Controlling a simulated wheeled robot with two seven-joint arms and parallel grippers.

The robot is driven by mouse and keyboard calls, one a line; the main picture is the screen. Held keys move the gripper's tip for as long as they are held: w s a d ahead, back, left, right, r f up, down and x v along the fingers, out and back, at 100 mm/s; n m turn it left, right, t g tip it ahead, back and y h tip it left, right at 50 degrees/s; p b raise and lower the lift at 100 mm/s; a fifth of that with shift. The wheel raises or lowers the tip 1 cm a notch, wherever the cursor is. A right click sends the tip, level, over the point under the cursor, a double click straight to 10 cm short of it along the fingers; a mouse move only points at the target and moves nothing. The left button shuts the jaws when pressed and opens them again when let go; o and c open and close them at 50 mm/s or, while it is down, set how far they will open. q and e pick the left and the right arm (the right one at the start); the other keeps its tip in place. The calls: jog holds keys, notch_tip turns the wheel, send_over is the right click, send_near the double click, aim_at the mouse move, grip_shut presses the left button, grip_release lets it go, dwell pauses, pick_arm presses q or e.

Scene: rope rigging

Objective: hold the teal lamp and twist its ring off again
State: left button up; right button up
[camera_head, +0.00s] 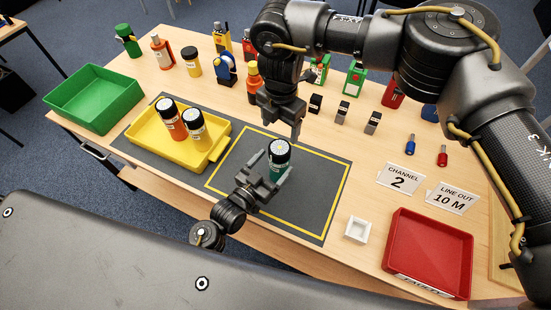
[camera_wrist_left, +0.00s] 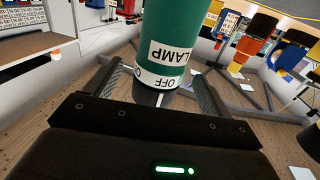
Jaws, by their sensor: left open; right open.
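The teal lamp (camera_head: 276,170) stands upright on the dark mat (camera_head: 225,165), inside the yellow outline. Its top is a black and white ring (camera_head: 280,147). My left gripper (camera_head: 268,170) is open, with its fingers on either side of the lamp's body. In the left wrist view the lamp (camera_wrist_left: 185,40) shows the labels LAMP and OFF between the two spread fingers. I cannot tell whether either finger touches it. My right gripper (camera_head: 285,122) is open and empty, pointing down just behind and above the lamp.
A yellow tray (camera_head: 150,143) holds two orange and yellow lamps (camera_head: 183,122) at left. A green tray (camera_head: 95,97) lies beyond it. A red tray (camera_head: 430,252), a small white box (camera_head: 358,229) and two sign cards (camera_head: 401,180) are at right. Several tools and bottles line the back.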

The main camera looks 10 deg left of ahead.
pick_arm(q)
jog(key=shift+p+v, duration=0.5)
jog(key=shift+v, duration=1.1)
jog(key=shift+s, duration=0.1)
